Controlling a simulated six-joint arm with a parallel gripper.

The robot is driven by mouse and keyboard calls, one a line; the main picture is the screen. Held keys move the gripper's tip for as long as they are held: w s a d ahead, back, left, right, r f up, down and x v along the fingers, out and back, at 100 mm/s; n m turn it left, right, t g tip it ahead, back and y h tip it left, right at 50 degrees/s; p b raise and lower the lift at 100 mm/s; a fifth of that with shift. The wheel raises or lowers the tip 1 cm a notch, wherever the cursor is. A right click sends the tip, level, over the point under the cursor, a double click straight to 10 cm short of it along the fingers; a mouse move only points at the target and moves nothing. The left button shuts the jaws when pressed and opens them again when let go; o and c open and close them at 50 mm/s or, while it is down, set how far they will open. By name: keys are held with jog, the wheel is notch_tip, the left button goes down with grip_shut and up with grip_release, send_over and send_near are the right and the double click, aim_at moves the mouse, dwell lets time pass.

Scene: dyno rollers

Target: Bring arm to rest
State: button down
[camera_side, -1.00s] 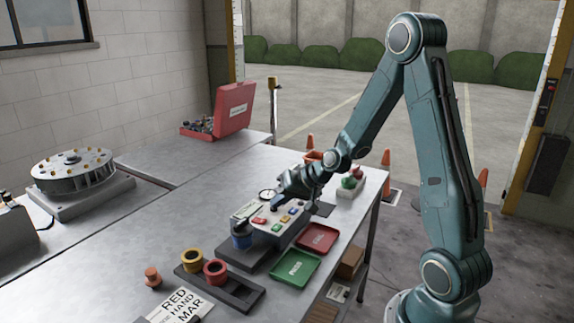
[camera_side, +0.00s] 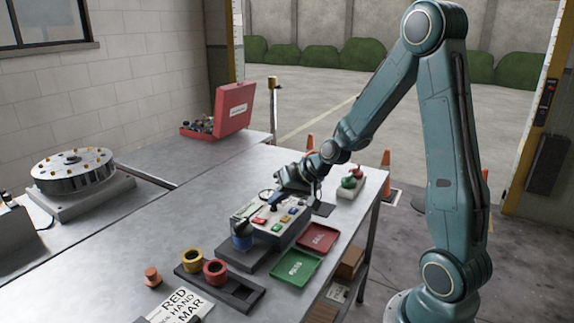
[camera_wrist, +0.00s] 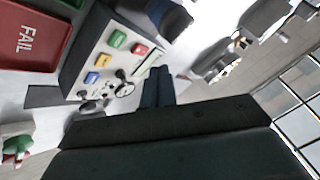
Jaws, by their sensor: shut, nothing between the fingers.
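I cannot tell whether the fingertips touch the box. My arm is bent, reaching down from the right side of the side view.
A red FAIL tray (camera_side: 318,238) and green pass tray (camera_side: 296,267) lie in front of the box. A holder (camera_side: 240,297) carries yellow and red rings. A box with red and green buttons (camera_side: 350,186) stands right.

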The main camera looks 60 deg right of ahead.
jog(key=s+a+r+n+g, duration=0.1)
jog(key=s+a+r+n, duration=0.1)
jog(key=s+a+r, duration=0.2)
jog(key=s+a+r+n+g, duration=0.1)
jog(key=s+a+r, duration=0.3)
jog(key=s, duration=0.7)
jog(key=s+a+r+n+g+h, duration=0.1)
jog(key=s+a+r+n, duration=0.2)
jog(key=s+r, duration=0.2)
jog(key=s, duration=0.2)
jog(key=shift+s+a+r+n, duration=0.3)
jog(key=shift+s+a+r, duration=0.05)
jog(key=shift+s+a, duration=0.05)
